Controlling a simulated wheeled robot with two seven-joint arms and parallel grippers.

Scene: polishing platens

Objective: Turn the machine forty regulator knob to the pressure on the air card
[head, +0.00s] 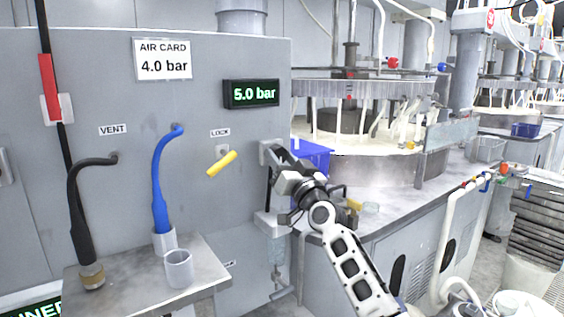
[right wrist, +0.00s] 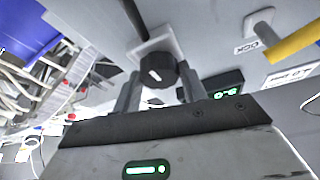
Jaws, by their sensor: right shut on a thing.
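The air card (head: 163,59) on the grey cabinet reads 4.0 bar. The dark display (head: 252,93) to its right reads 5.0 bar in green. The black regulator knob (right wrist: 157,70), with a white mark on its face, sits on a pale square plate (right wrist: 152,43) in the right wrist view. My right gripper (right wrist: 160,88) is shut on the knob, one finger on each side. In the head view my right gripper (head: 276,156) reaches the cabinet below the display and hides the knob. My left gripper is not in view.
A yellow lock handle (head: 222,163) sticks out left of my right gripper. A blue hose (head: 160,180) and a black vent hose (head: 78,210) are further left. A shelf (head: 205,277) holds a grey cup (head: 179,268).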

